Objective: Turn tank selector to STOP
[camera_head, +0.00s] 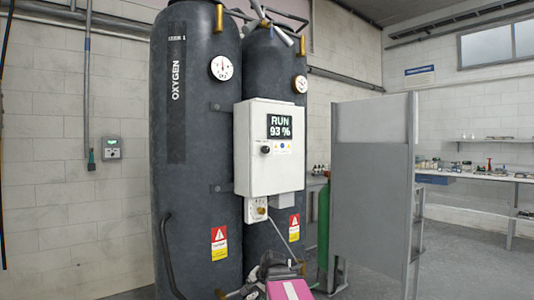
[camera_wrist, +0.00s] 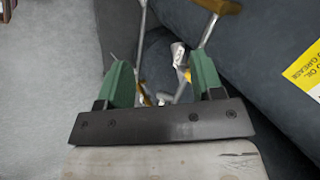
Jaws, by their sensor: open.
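Two tall dark tanks stand side by side; the left tank (camera_head: 197,130) is marked OXYGEN. A white control box (camera_head: 250,178) is mounted on their front, with a screen (camera_head: 280,127) reading RUN 93 %. A small black knob (camera_head: 265,150), which looks like the tank selector, sits below the screen's left side; its exact pointing direction is too small to read. My gripper (camera_wrist: 163,82) is open, its green fingers apart with nothing held between them. In the head view my arm is low at the bottom centre, well below the knob and apart from it.
A grey upright panel (camera_head: 370,185) stands right of the box, with a green cylinder (camera_head: 323,225) beside it. A smaller valve box (camera_head: 256,211) hangs under the control box. In the wrist view, brass-ended pipework lies beyond my fingers and a dark tank (camera_wrist: 255,60) fills the right.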

